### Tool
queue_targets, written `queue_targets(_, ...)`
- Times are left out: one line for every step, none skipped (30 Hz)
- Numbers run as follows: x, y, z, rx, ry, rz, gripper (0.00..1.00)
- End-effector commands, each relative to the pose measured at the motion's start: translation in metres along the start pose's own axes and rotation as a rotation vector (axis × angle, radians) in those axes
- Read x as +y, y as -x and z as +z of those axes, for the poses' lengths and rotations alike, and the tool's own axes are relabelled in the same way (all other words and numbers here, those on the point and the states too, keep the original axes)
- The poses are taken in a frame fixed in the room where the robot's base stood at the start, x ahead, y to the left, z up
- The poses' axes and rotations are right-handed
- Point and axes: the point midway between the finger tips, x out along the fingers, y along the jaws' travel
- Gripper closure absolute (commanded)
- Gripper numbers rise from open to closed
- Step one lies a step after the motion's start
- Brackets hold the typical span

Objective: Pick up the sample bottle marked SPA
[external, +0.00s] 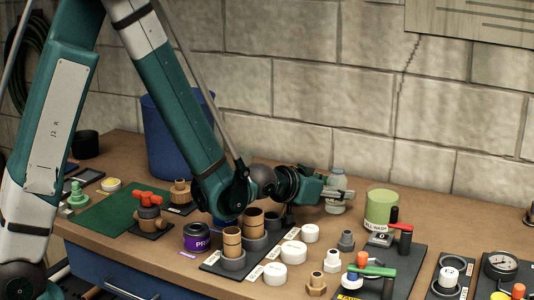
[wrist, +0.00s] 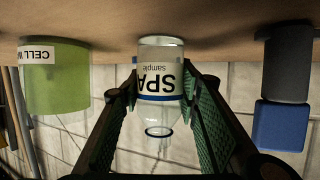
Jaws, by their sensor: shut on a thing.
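The sample bottle marked SPA (wrist: 160,80) is clear, with a white label and a blue band. It stands between the two fingers of my gripper (wrist: 160,100) in the wrist view, which shows it upside down. In the external view the bottle (external: 336,178) is near the back edge of the bench by the wall, and my gripper (external: 338,194) is shut on it from the left. The bottle's base looks to be at or very near the bench top; I cannot tell whether it touches.
A green CELL WASH container (external: 381,208) stands right of the bottle; a blue bin (external: 176,135) is at the back left. A purple-labelled PRIMER can (external: 197,237), pipe fittings, white caps (external: 275,273) and a red-handled valve (external: 400,232) crowd the front. The block wall is close behind.

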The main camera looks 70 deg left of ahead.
Motion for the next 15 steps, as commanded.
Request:
queue_targets(0.0, 0.0, -0.0001, 0.0, 0.0, 0.0, 0.81)
queue_targets(0.0, 0.0, -0.0001, 0.0, 0.0, 0.0, 0.81)
queue_targets(0.0, 0.0, -0.0001, 0.0, 0.0, 0.0, 0.81)
queue_targets(0.0, 0.0, -0.0001, 0.0, 0.0, 0.0, 0.81)
queue_targets(0.0, 0.0, -0.0001, 0.0, 0.0, 0.0, 0.81)
queue_targets(0.0, 0.0, -0.0002, 0.0, 0.0, 0.0, 0.81)
queue_targets(0.0, 0.0001, -0.0003, 0.0, 0.0, 0.0, 0.81)
queue_targets(0.0, 0.0001, -0.0004, 0.0, 0.0, 0.0, 0.81)
queue_targets(0.0, 0.0002, -0.0006, 0.0, 0.0, 0.0, 0.81)
queue_targets(0.0, 0.0003, -0.0008, 0.0, 0.0, 0.0, 0.81)
queue_targets(0.0, 0.0004, -0.0012, 0.0, 0.0, 0.0, 0.81)
queue_targets(0.0, 0.0006, -0.0016, 0.0, 0.0, 0.0, 0.81)
queue_targets(0.0, 0.0007, -0.0021, 0.0, 0.0, 0.0, 0.81)
queue_targets(0.0, 0.0009, -0.0026, 0.0, 0.0, 0.0, 0.81)
queue_targets(0.0, 0.0012, -0.0033, 0.0, 0.0, 0.0, 0.81)
